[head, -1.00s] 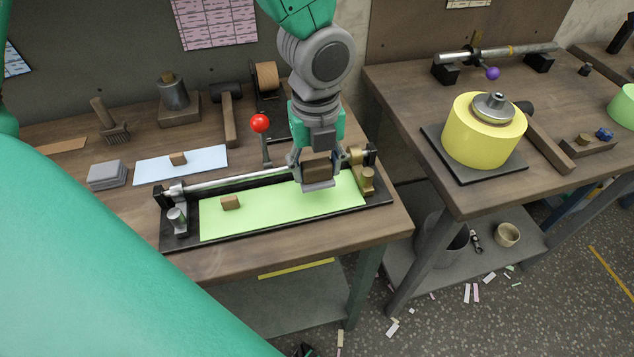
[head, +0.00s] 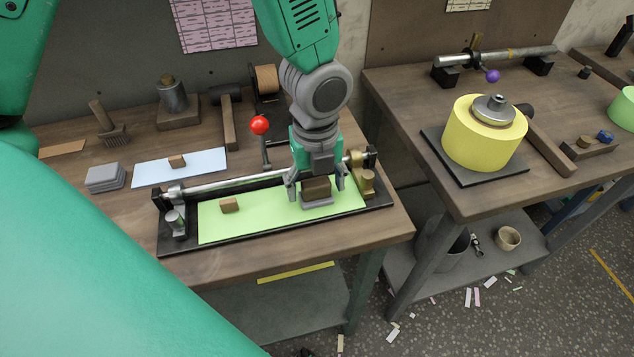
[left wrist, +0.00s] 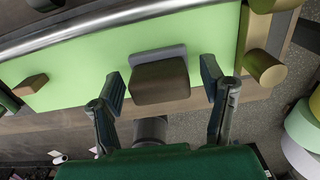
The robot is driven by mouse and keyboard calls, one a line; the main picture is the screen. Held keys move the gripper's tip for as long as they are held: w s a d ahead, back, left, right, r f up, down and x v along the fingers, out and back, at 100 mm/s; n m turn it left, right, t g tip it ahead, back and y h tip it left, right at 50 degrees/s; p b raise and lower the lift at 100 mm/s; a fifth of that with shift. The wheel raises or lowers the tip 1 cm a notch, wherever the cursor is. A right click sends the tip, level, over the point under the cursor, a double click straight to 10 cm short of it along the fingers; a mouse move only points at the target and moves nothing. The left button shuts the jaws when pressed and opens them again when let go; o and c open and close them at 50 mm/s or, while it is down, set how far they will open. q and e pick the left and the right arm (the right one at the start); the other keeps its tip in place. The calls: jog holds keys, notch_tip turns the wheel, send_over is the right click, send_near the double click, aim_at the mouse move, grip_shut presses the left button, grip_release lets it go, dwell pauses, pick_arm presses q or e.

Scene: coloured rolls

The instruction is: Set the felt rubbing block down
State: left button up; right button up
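The felt rubbing block (head: 317,187), a brown wooden block on a grey felt base, rests on the right part of the green sheet (head: 265,212). It also shows in the left wrist view (left wrist: 160,82). My left gripper (head: 317,184) is around the block with its fingers spread. In the left wrist view, a gap shows between each fingertip and the block's sides, and my left gripper (left wrist: 163,80) is open. My right gripper is not in view.
A small wooden block (head: 229,205) sits on the sheet's left part. A metal bar (head: 225,181) runs behind it, with a red-knobbed lever (head: 260,126) beyond. A brass fitting (head: 367,183) stands close on the right. A yellow roll (head: 482,139) stands on the other bench.

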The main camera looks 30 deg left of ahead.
aim_at(316, 181)
pick_arm(q)
notch_tip(316, 181, up, 12)
jog(key=p, duration=0.2)
jog(key=shift+r, duration=0.15)
dwell(0.6)
